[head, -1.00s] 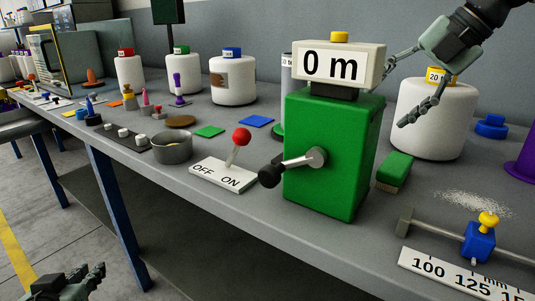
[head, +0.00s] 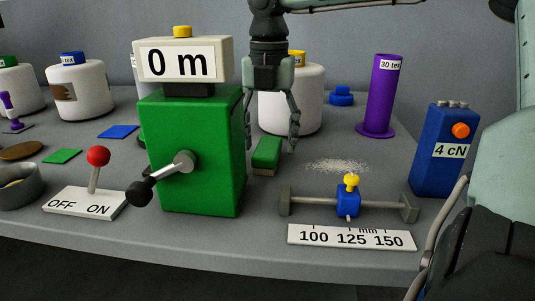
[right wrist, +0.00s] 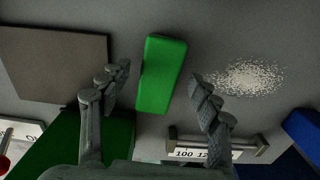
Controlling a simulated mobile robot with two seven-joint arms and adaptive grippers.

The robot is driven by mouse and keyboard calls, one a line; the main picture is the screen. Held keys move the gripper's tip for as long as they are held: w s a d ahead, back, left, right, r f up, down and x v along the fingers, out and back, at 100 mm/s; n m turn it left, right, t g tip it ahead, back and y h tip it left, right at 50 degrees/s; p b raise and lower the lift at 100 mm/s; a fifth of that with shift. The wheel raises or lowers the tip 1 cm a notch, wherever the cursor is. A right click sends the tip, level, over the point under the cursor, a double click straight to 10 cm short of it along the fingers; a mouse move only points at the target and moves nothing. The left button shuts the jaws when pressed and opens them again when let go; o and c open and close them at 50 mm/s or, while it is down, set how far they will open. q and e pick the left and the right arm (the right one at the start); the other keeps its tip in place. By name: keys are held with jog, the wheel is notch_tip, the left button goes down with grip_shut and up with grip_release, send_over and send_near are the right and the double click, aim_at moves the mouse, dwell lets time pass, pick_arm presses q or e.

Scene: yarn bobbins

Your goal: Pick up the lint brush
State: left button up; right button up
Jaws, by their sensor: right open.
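The lint brush (head: 267,153) is a green block with a pale underside, lying on the grey table just right of the green counter box (head: 190,155). My right gripper (head: 270,142) points down over it, open and empty, with its fingers spread to either side. In the right wrist view the brush (right wrist: 163,72) lies between the open fingertips (right wrist: 161,76), with gaps on both sides. I cannot tell whether the fingertips are level with the brush or above it. My left gripper is not in view.
A large white bobbin (head: 303,105) stands behind the brush. Lint (head: 338,166) lies to its right. A gauge with a blue slider (head: 347,201) and a ruler (head: 350,238) are in front.

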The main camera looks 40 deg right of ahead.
jog(key=shift+f, duration=0.85)
jog(key=shift+c, duration=0.5)
jog(key=c, duration=1.2)
jog(key=shift+r, duration=0.1)
